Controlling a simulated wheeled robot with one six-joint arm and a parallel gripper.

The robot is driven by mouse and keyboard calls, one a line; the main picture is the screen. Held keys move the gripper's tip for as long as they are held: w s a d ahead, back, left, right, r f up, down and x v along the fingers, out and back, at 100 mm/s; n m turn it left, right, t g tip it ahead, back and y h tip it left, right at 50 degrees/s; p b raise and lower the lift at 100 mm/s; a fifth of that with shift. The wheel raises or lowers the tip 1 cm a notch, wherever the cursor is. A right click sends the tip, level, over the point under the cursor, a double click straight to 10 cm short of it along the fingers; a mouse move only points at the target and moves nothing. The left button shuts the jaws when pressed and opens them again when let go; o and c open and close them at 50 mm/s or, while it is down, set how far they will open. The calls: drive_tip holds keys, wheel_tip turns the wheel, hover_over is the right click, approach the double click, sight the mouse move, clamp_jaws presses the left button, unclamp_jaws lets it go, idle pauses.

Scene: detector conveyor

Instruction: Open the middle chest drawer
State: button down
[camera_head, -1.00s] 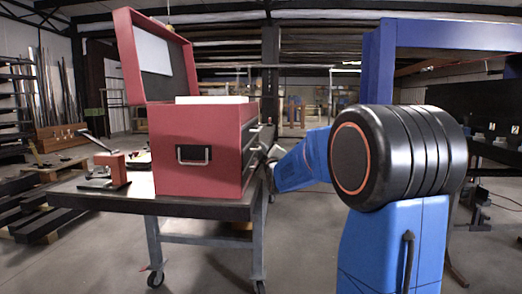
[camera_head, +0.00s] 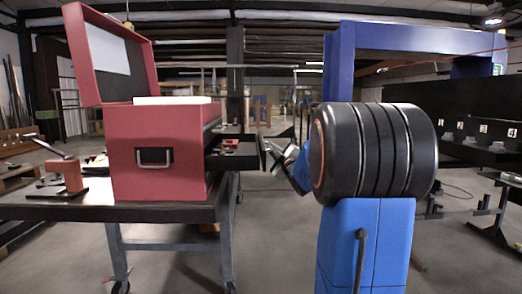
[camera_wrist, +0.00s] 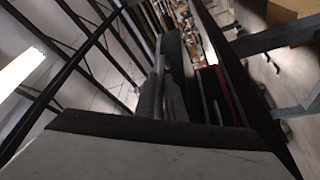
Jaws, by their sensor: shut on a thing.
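The red tool chest (camera_head: 155,160) stands on a dark-topped cart in the head view, its lid raised. A dark drawer (camera_head: 235,161) stands out from the chest's right side, with small items inside. It appears to be the middle one, but the stack of drawers is seen edge-on. My gripper (camera_head: 271,149) is at the outer front of this drawer, shut on its handle; the handle is mostly hidden. In the wrist view, my gripper's fingers (camera_wrist: 165,88) lie against dark drawer parts, and small coloured items (camera_wrist: 203,40) show beyond them.
The cart top (camera_head: 110,212) carries a red tool (camera_head: 70,175) left of the chest. A blue frame (camera_head: 340,65) rises behind my arm. A dark bench with numbered places (camera_head: 485,135) stands at the right. The floor right of the cart is open.

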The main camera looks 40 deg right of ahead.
drive_tip(key=shift+s+d, duration=0.35)
drive_tip(key=shift+d, duration=0.15)
drive_tip(key=c, duration=1.8)
unclamp_jaws()
drive_tip(key=shift+c, duration=0.2)
drive_tip(key=shift+s, duration=0.1)
drive_tip(key=v, duration=1.7)
